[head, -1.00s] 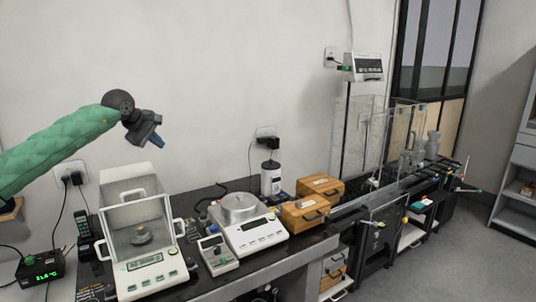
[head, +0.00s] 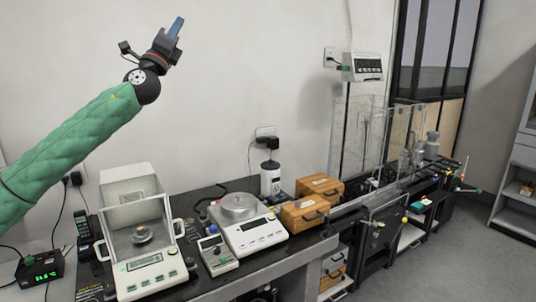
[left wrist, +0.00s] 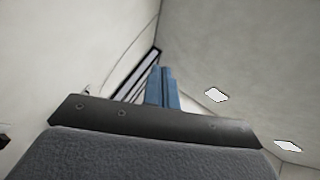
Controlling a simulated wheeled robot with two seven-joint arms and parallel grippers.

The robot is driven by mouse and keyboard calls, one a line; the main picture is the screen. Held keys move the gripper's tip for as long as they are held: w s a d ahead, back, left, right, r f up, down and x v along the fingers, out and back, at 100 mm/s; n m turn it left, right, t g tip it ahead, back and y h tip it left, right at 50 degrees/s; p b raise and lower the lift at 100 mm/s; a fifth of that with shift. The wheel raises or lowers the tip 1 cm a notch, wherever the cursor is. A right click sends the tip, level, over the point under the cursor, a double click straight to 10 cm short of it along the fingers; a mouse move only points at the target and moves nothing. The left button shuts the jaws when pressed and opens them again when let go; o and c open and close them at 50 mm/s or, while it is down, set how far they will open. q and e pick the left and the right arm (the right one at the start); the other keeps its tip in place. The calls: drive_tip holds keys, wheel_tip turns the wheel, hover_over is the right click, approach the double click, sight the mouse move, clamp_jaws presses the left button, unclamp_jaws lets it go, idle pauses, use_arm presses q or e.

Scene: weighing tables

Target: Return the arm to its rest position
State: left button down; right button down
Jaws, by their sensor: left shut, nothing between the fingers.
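My left arm, in a green sleeve, reaches in from the left in the head view. Its gripper (head: 176,27) is raised high in front of the bare wall, pointing up and to the right. The blue fingers are shut with nothing between them. They also show close together in the left wrist view (left wrist: 162,88), against the wall and ceiling. The gripper is well above the table and touches nothing. My right gripper is not in view.
An analytical balance with a glass case (head: 141,225), a top-pan balance (head: 255,235) and wooden boxes (head: 304,215) stand on the dark bench. A wall-mounted display (head: 366,67) hangs to the right. The space around the raised gripper is clear.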

use_arm(q)
wheel_tip(320, 180, down, 25)
drive_tip(key=w+a+n+g+y, duration=0.2)
drive_tip(key=n+g+y, duration=0.3)
drive_tip(key=n+y, duration=1.65)
drive_tip(key=s+d+f+n+g+h, duration=0.2)
drive_tip(key=s+f+g+h, duration=0.1)
drive_tip(key=f, duration=0.8)
drive_tip(key=s+d+f+n+g+h, duration=0.2)
drive_tip(key=s+f+n+h, duration=0.1)
drive_tip(key=f, duration=0.9)
drive_tip(key=s+d+f+n+g+h, duration=0.1)
drive_tip(key=s+f+n+g+h, duration=0.15)
drive_tip(key=f, duration=0.85)
drive_tip(key=s+d+f+n+g+h, duration=0.1)
drive_tip(key=s+f+g, duration=0.2)
drive_tip(key=s+f, duration=1.05)
drive_tip(key=s+d+f+n+g+h, duration=0.1)
drive_tip(key=s+d+f+g, duration=0.15)
drive_tip(key=s+f, duration=1.05)
drive_tip(key=s+d+f+g, duration=0.1)
drive_tip(key=s+f+g, duration=0.1)
drive_tip(key=s+f, duration=0.7)
drive_tip(key=s+f+g, duration=0.3)
drive_tip(key=s+f, duration=0.6)
drive_tip(key=s, duration=0.4)
drive_tip(key=shift+s+d+n, duration=0.2)
drive_tip(key=shift+d+n, duration=0.1)
drive_tip(key=shift+d, duration=0.05)
